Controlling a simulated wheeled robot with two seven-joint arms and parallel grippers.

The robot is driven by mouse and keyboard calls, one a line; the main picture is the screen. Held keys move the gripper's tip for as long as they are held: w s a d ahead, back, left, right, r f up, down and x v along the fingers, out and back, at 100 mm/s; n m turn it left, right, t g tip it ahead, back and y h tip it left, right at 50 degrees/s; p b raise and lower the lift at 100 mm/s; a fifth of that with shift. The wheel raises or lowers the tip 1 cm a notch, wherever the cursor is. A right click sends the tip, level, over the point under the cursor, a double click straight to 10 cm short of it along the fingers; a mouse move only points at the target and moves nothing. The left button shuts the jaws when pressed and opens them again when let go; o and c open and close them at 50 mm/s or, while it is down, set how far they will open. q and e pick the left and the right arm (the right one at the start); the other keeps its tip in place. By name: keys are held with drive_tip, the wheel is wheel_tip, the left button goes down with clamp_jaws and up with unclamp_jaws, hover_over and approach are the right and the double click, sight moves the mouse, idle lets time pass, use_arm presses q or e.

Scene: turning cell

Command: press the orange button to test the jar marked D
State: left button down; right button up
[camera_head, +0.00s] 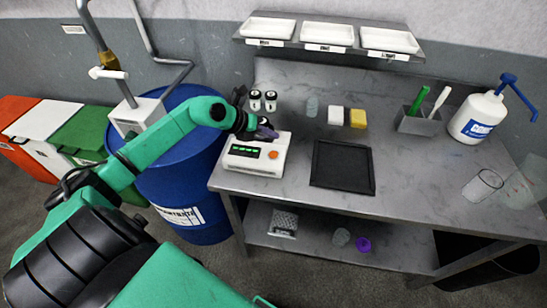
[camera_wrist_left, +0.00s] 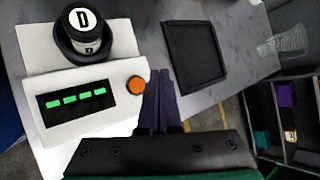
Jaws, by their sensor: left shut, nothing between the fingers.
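The white tester (camera_head: 240,160) stands at the left end of the steel bench, with a green-lit dark display (camera_head: 244,150) and an orange button (camera_head: 273,154) on its top. In the left wrist view, the jar marked D (camera_wrist_left: 84,30) stands upright in the tester's dark round holder; in the head view my gripper hides it. The orange button also shows in the left wrist view (camera_wrist_left: 136,85), with green dashes on the display (camera_wrist_left: 75,99). My left gripper (camera_head: 266,131) is shut and empty above the tester. Its purple fingers (camera_wrist_left: 160,82) appear just right of the button; contact is not visible.
Two more white-lidded jars (camera_head: 263,97) stand behind the tester. A black tray (camera_head: 342,181) lies to its right. A sponge (camera_head: 357,118), a grey holder (camera_head: 418,124), a pump bottle (camera_head: 478,118) and a clear beaker (camera_head: 484,184) are farther right. A blue drum (camera_head: 186,175) stands left.

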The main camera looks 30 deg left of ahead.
sight(271, 156)
use_arm(q)
drive_tip(key=shift+f+b, duration=1.7)
drive_tip(key=shift+f, duration=1.1)
use_arm(e)
drive_tip(key=shift+f, duration=2.15)
use_arm(q)
drive_tip(key=shift+f, duration=0.1)
use_arm(e)
drive_tip(key=shift+f, duration=0.1)
use_arm(q)
drive_tip(key=shift+f+b, duration=0.3)
use_arm(e)
drive_tip(key=shift+f, duration=0.2)
use_arm(q)
drive_tip(key=shift+f+b, duration=0.35)
drive_tip(key=shift+f, duration=0.1)
use_arm(e)
drive_tip(key=shift+f, duration=0.35)
use_arm(q)
drive_tip(key=shift+r, duration=0.1)
use_arm(e)
drive_tip(key=shift+r, duration=0.1)
use_arm(q)
drive_tip(key=shift+r+p, duration=0.7)
drive_tip(key=shift+r, duration=0.05)
use_arm(e)
drive_tip(key=shift+r, duration=0.6)
